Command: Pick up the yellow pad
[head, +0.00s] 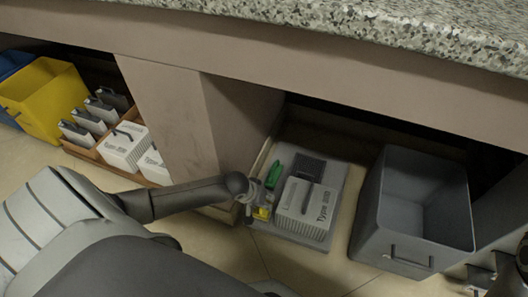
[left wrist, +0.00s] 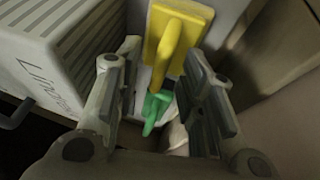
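The yellow pad (head: 262,213) is on a grey tray (head: 318,240) under the counter, partly hidden by my left gripper (head: 254,196) in the head view. In the left wrist view, the yellow pad (left wrist: 184,22) has an upright yellow handle lying between the fingertips of my left gripper (left wrist: 163,52). Those fingers are spread apart, with gaps visible beside the handle. My right gripper (head: 484,274) shows only in part at the lower right corner of the head view, and its fingers cannot be made out clearly.
A green handled item (head: 273,176) is close to the yellow pad; green also shows between the fingers (left wrist: 153,108). A white lettered box (head: 305,205) and a dark pad (head: 309,167) share the tray. A grey bin (head: 408,265) stands right; a post (head: 170,110) stands left.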

